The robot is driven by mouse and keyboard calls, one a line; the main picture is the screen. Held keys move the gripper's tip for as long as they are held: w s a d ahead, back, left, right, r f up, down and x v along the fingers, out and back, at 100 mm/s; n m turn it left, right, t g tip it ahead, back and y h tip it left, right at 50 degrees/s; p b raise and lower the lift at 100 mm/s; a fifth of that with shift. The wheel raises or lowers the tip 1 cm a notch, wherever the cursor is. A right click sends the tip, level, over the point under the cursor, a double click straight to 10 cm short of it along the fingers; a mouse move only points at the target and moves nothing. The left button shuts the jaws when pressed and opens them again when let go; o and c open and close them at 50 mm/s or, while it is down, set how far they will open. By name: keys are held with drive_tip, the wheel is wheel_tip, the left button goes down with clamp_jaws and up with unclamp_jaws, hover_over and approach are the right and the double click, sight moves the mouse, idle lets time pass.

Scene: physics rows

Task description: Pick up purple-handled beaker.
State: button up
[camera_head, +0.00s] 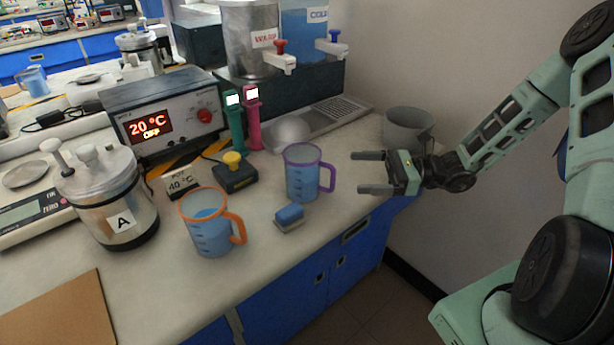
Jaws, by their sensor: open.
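The purple-handled beaker (301,184) stands upright on the bench, right of centre, with bluish liquid inside. Its purple rim and handle show, and the handle points right, toward my gripper. My gripper (362,172) is open and empty, to the right of the beaker and apart from it. Its two fingers point left toward the handle. An orange-handled beaker (208,233), also with bluish liquid, stands to the left and closer to the front edge.
A blue sponge-like block (289,217) lies just in front of the purple-handled beaker. A yellow-knobbed device (235,175) is to its left. A grey container (403,130) stands behind my gripper.

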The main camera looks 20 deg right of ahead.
sight(317, 175)
drive_tip(key=x, duration=0.5)
drive_tip(key=shift+w+a, duration=0.15)
drive_tip(key=shift+a, duration=0.25)
drive_tip(key=shift+f+p+x, duration=0.15)
drive_tip(key=shift+p+x, duration=0.05)
drive_tip(key=shift+x, duration=1.1)
drive_tip(key=shift+f+p+x, duration=0.15)
drive_tip(key=shift+p+x, duration=0.05)
drive_tip(key=shift+x, duration=1.1)
drive_tip(key=c, duration=1.3)
